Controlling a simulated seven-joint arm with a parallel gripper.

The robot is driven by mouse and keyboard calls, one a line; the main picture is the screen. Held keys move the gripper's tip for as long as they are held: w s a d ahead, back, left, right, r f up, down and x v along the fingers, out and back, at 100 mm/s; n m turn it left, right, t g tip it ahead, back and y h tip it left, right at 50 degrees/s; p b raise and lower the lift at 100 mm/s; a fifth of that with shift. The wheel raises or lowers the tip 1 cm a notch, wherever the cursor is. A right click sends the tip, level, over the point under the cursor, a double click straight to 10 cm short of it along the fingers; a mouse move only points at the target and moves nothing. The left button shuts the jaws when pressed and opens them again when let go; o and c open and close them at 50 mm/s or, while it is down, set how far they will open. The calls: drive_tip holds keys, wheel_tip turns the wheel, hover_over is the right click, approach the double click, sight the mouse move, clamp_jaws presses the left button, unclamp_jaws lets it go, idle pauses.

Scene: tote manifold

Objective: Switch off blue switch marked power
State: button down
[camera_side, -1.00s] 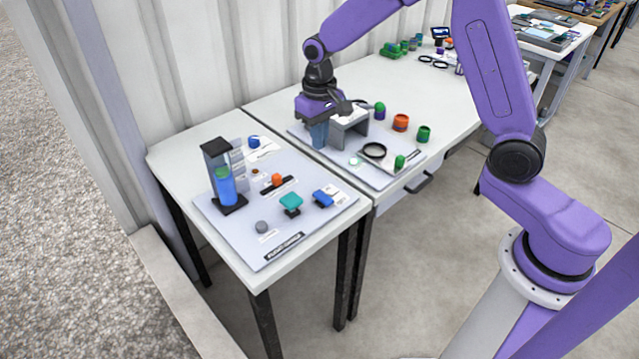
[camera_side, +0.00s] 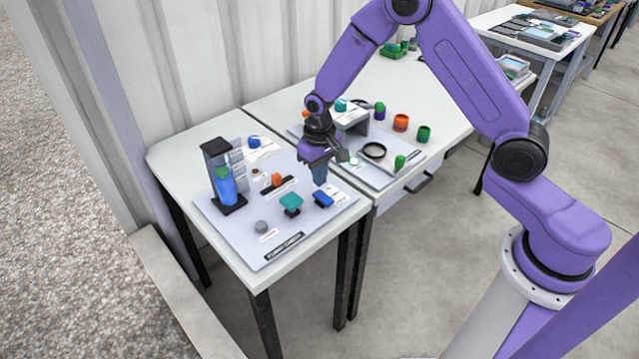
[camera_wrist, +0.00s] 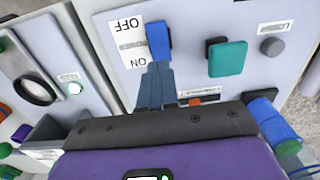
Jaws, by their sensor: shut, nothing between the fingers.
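The blue switch (camera_side: 322,199) is on the light panel (camera_side: 225,235) on the near table, at the panel's right side. In the wrist view the blue switch (camera_wrist: 158,41) stands beside a white plate (camera_wrist: 128,45) reading OFF at the top and ON at the bottom, upside down; the word between is hard to read. I cannot tell which way the switch is set. My gripper (camera_side: 320,182) is shut and empty, pointing down just behind the switch. In the wrist view its fingertips (camera_wrist: 158,66) are at the switch's lower end; I cannot tell whether they touch.
A teal switch (camera_side: 291,201), a grey knob (camera_side: 261,227), an orange slider knob (camera_side: 276,178) and a tank with blue contents (camera_side: 225,185) are on the same panel. The neighbouring panel carries a grey bracket (camera_side: 352,120) and a black ring (camera_side: 374,150).

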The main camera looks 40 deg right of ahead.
sight(321, 194)
drive_tip(key=shift+f, duration=1.5)
drive_tip(key=shift+f+g, duration=0.25)
drive_tip(key=shift+g, duration=0.05)
drive_tip(key=shift+s, duration=0.1)
drive_tip(key=shift+s+r, duration=0.3)
drive_tip(key=shift+s, duration=0.3)
drive_tip(key=w+r, duration=0.3)
drive_tip(key=r, duration=1)
drive_tip(key=shift+r, duration=0.4)
